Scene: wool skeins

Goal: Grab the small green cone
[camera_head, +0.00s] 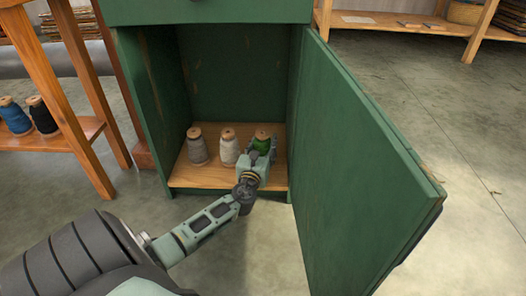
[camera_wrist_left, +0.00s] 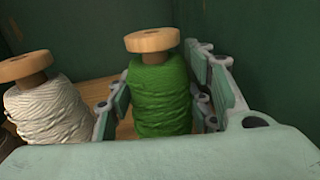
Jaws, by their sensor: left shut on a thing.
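The small green cone (camera_head: 261,145) is a spool of green yarn with a wooden top. It stands upright on the wooden floor inside the open green cabinet, at the right end of a row of cones. My left gripper (camera_head: 263,152) reaches in from the front and is shut on it. In the left wrist view the green cone (camera_wrist_left: 160,95) sits between the fingers, one on each side; its lower part is hidden by the gripper body. My right gripper is not in view.
A white cone (camera_head: 229,150) stands close to the left of the green one, with a grey cone (camera_head: 197,148) beyond it. The cabinet door (camera_head: 360,170) stands open on the right. A wooden shelf (camera_head: 50,138) at left holds blue and black cones.

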